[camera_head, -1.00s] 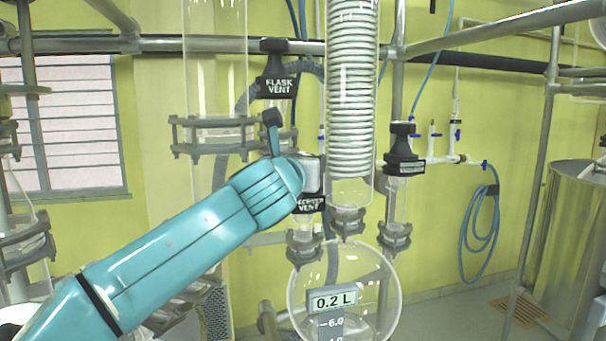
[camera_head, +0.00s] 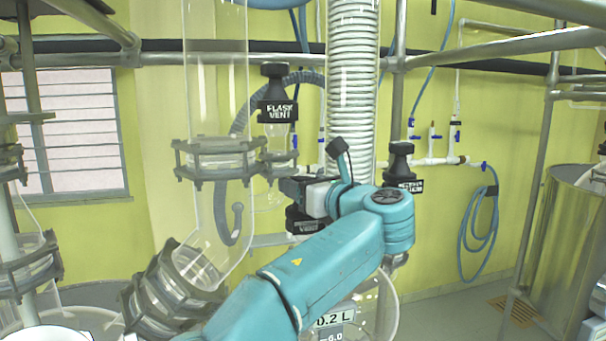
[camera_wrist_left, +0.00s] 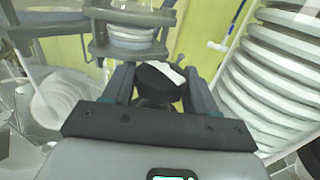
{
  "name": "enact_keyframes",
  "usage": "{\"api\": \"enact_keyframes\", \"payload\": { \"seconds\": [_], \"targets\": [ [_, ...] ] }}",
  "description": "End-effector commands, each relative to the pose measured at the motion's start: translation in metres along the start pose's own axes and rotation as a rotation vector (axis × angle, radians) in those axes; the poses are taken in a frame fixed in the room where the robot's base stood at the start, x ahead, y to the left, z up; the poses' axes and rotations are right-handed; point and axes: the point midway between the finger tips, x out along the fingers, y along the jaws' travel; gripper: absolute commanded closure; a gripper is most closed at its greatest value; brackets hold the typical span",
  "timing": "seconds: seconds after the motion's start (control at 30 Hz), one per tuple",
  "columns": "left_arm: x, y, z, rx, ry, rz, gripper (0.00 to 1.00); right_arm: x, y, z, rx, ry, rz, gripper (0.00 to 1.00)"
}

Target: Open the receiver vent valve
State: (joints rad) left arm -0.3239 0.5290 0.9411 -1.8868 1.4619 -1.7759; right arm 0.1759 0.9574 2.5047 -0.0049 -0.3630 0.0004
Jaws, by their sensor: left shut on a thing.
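The receiver vent valve (camera_head: 302,222) is a black knob with a white "VENT" label, left of the coiled glass column in the head view. My left gripper (camera_head: 296,188) reaches it from the right and covers its upper part. In the left wrist view, a black knob with a white mark (camera_wrist_left: 160,78) sits between the two fingers, and the gripper is shut on it. The flask vent valve (camera_head: 276,95), a similar black knob, stands above and to the left, untouched. My right gripper is not in view.
The coiled glass column (camera_head: 352,90) stands close behind my left wrist. Another black valve (camera_head: 402,170) is to the right. A metal rail (camera_head: 300,60) crosses behind.

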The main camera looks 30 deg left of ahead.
Motion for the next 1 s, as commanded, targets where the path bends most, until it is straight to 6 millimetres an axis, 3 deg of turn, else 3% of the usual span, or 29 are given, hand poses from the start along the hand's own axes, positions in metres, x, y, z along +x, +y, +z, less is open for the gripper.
{"api": "enact_keyframes", "payload": {
  "seconds": [0.77, 0.8, 0.83, 0.87, 1.0],
  "targets": [
    [0.0003, 0.0001, -0.0004, 0.001, -0.001, 0.106, 0.73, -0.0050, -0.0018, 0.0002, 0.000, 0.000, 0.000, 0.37],
    [0.0003, 0.0001, -0.0004, 0.001, 0.000, 0.106, 0.40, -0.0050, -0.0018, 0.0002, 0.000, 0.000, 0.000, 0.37],
    [0.0003, 0.0001, -0.0005, 0.001, 0.000, 0.106, 0.30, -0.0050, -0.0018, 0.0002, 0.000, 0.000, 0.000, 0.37],
    [0.0003, 0.0001, -0.0005, 0.001, 0.000, 0.106, 0.23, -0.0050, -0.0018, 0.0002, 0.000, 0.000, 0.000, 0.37],
    [0.0003, 0.0000, -0.0003, 0.001, 0.000, 0.105, 0.23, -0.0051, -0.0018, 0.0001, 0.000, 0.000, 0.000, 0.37]
  ]
}}
